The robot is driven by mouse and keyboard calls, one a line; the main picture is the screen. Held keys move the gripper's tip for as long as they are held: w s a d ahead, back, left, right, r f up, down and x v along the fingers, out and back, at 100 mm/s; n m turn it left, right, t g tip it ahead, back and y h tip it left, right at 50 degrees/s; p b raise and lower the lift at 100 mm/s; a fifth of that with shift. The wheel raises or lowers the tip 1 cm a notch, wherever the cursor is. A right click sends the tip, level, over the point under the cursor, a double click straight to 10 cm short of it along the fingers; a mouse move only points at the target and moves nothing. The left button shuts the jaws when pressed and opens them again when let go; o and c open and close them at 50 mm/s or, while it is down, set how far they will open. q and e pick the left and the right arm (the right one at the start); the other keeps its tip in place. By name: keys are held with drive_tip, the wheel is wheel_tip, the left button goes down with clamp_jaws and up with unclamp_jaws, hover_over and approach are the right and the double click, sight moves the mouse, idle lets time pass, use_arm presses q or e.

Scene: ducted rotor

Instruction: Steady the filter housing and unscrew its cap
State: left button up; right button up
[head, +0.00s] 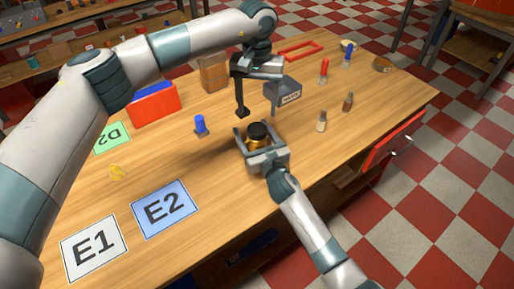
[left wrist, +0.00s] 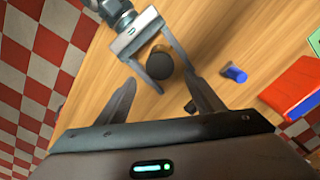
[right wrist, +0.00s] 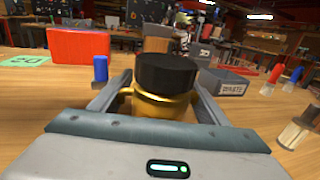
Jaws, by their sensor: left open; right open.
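The filter housing has a gold body (head: 256,144) and a black round cap (head: 257,130), standing upright on the table. My right gripper (head: 258,139) is open, with its fingers on either side of the gold body. In the right wrist view the black cap (right wrist: 167,72) sits on the gold body (right wrist: 165,105), and gaps show between body and fingers. My left gripper (head: 257,112) is open and empty above and behind the housing, pointing down. In the left wrist view the cap (left wrist: 160,66) lies beyond its open fingers.
A blue-topped object (head: 200,125) stands left of the housing. A grey labelled bin (head: 288,98) is behind, and a red box (head: 154,104) at the back left. Small bottles (head: 321,122) stand to the right. Mats E1 (head: 94,248) and E2 (head: 165,208) lie front left.

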sight(257, 128)
clamp_jaws()
use_arm(q)
drive_tip(key=shift+f, duration=0.15)
drive_tip(key=shift+f, duration=3.85)
